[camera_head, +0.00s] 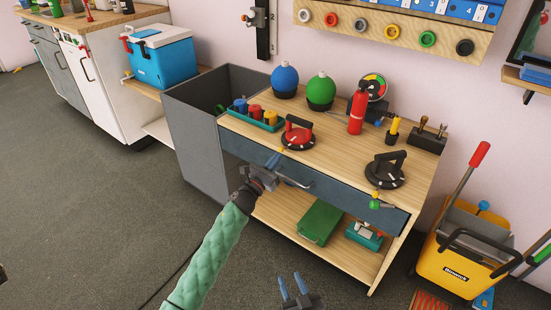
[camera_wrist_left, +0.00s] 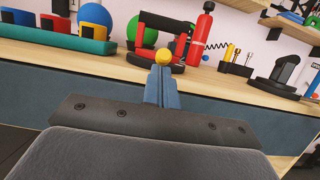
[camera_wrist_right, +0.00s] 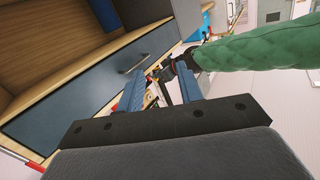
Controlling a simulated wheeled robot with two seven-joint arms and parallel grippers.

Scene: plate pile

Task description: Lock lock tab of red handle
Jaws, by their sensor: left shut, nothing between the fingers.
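The red handle (camera_head: 299,130) stands on a round dark base near the front edge of the wooden bench; it also shows in the left wrist view (camera_wrist_left: 164,42). A small yellow knob (camera_wrist_left: 164,58), seemingly the lock tab, shows at the front of the base. My left gripper (camera_head: 274,160) is shut and empty just in front of the bench edge. In the left wrist view its fingertips line up with the yellow knob; I cannot tell whether they touch it. My right gripper (camera_head: 292,285) is open and empty, low in front of the bench.
A black handle (camera_head: 385,167) on a similar base stands to the right. A teal tray (camera_head: 246,123) with several coloured pieces lies left of the red handle. A red extinguisher (camera_head: 357,112) stands behind. The drawer handle (camera_head: 292,182) sticks out beside my left gripper.

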